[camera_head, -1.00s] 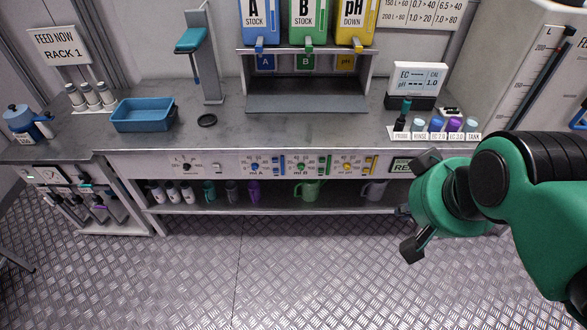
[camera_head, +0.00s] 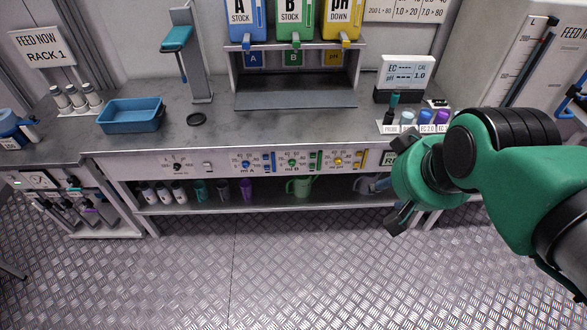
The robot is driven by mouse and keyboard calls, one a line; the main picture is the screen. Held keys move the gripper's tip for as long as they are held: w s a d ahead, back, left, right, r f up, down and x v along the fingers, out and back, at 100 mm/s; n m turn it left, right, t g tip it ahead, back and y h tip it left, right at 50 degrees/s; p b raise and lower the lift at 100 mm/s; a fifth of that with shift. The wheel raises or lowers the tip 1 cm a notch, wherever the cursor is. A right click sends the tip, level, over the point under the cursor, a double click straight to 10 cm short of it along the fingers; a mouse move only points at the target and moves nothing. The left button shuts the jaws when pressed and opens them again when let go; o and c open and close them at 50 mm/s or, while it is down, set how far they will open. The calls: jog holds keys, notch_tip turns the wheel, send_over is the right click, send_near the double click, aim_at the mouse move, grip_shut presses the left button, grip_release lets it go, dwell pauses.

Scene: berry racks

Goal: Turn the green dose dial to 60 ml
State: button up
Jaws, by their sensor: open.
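The green dose dial (camera_head: 292,162) is a small round knob in the middle of the bench's front panel, under the green B stock container (camera_head: 297,18). Printed numbers surround it, but its setting is too small to read. The blue dial (camera_head: 245,164) sits to its left and the yellow dial (camera_head: 338,162) to its right. My gripper (camera_head: 397,180) is open and empty, in front of the panel's right part. It is apart from the green dial and well to its right.
The front panel (camera_head: 130,166) runs along the bench edge. Below it, a shelf (camera_head: 260,204) holds bottles and a green jug (camera_head: 299,186). A blue tray (camera_head: 131,116) and an EC meter (camera_head: 407,74) stand on the bench. The floor in front is clear.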

jog(key=w+a+f+n+t, duration=0.1)
jog(key=w+f, duration=0.3)
jog(key=w, duration=0.7)
jog(key=w+a+f+t+b, duration=0.1)
jog(key=w+a+f+t, duration=0.15)
jog(key=w, duration=0.85)
jog(key=w+a+f+n+t, duration=0.1)
jog(key=w+f, duration=0.4)
jog(key=w, duration=0.6)
jog(key=w+a+f+n+t+y, duration=0.1)
jog(key=w+a+f+t+y, duration=0.2)
jog(key=w+f, duration=1)
jog(key=n+t+b, duration=0.2)
jog(key=t, duration=0.2)
send_near(293, 165)
jog(key=s+d, duration=0.2)
jog(key=s, duration=0.3)
jog(key=shift+s+a+f+y, duration=0.15)
jog(key=shift+a+f+y, duration=0.1)
jog(key=shift+y, duration=0.15)
jog(key=b+x, duration=0.2)
jog(key=x, duration=1.2)
